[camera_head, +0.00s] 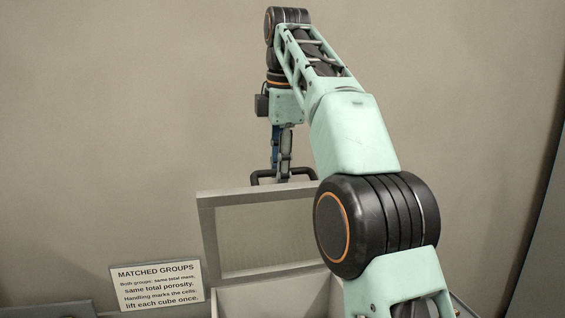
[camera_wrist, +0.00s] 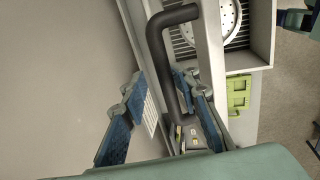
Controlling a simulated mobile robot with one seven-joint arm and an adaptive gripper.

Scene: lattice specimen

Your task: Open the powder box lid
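The powder box lid (camera_head: 207,235), a pale frame with a clear panel, stands raised and nearly upright in the head view. The open box (camera_head: 265,300) shows below it, partly hidden by my arm. A dark bar handle (camera_head: 262,176) is on the lid's upper edge; it also shows in the wrist view (camera_wrist: 163,50). My gripper (camera_head: 281,170) points down at the handle. In the wrist view my gripper (camera_wrist: 160,78) is open, with its blue-padded fingers apart. The handle bar passes between them, closer to the right finger; I cannot tell whether they touch.
A white sign (camera_head: 157,287) stands left of the box. In the wrist view, a white perforated disc (camera_wrist: 218,18) lies in a slotted grey tray (camera_wrist: 250,60), beside a green holder (camera_wrist: 239,93). A plain wall (camera_head: 120,110) is behind the lid.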

